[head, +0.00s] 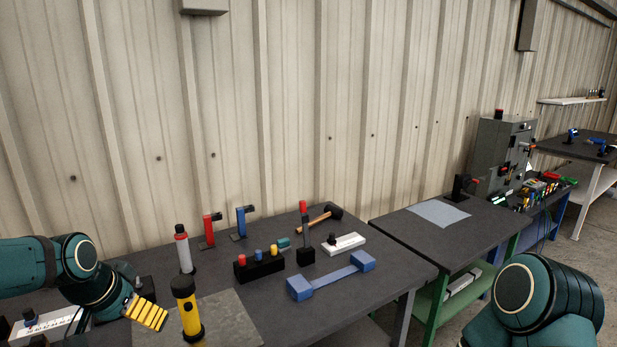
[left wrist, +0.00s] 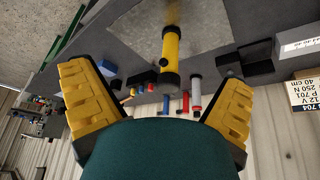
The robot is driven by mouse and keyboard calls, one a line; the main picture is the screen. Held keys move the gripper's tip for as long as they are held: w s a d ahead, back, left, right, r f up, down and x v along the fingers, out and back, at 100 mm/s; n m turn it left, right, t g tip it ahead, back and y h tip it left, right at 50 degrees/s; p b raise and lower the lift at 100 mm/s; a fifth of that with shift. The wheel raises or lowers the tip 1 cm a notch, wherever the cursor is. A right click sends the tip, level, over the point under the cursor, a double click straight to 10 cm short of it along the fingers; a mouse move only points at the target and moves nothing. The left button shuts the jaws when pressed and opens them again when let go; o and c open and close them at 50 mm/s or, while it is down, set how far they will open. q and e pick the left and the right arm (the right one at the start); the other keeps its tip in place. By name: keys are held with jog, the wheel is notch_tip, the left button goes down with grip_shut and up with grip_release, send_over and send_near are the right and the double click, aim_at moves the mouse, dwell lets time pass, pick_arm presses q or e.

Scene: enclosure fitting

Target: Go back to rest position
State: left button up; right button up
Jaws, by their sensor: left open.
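My left gripper (head: 147,312) has yellow ridged fingers and hangs over the dark workbench at the lower left. In the left wrist view my left gripper (left wrist: 160,105) has its two fingers wide apart with nothing held between them. A yellow and black flashlight (head: 190,312) stands upright just right of the gripper, on a grey mat (head: 228,318). The flashlight also shows in the left wrist view (left wrist: 170,55), beyond the fingers and apart from them. My right arm shows at the lower right; its gripper is out of the picture.
The workbench (head: 400,268) holds a red and grey bottle (head: 183,250), red and blue clamp-like tools, a black block (head: 260,268) with coloured pegs, a blue bar-shaped part (head: 330,278) and a hammer (head: 320,220). A grey cabinet (head: 500,150) stands at the right. The wall is behind.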

pick_arm(q)
jog(key=w+d+f+h, duration=0.1)
jog(key=d+f, duration=0.2)
jog(key=f, duration=0.3)
jog(key=w+d+f, duration=0.2)
jog(key=d+f, duration=0.2)
jog(key=f, duration=0.1)
jog(key=s+d+f+n+g, duration=0.1)
jog(key=s+d+f, duration=0.4)
jog(key=f, duration=0.2)
jog(key=s+d+f+n+g+h, duration=0.1)
jog(key=s+d+f+n, duration=0.1)
jog(key=s+d+f, duration=0.3)
jog(key=s+d+f+n, duration=0.1)
jog(key=s+d+f, duration=0.4)
jog(key=f, duration=0.5)
jog(key=shift+f+g+h, duration=0.2)
jog(key=shift+g+h, duration=0.1)
jog(key=shift+g, duration=0.1)
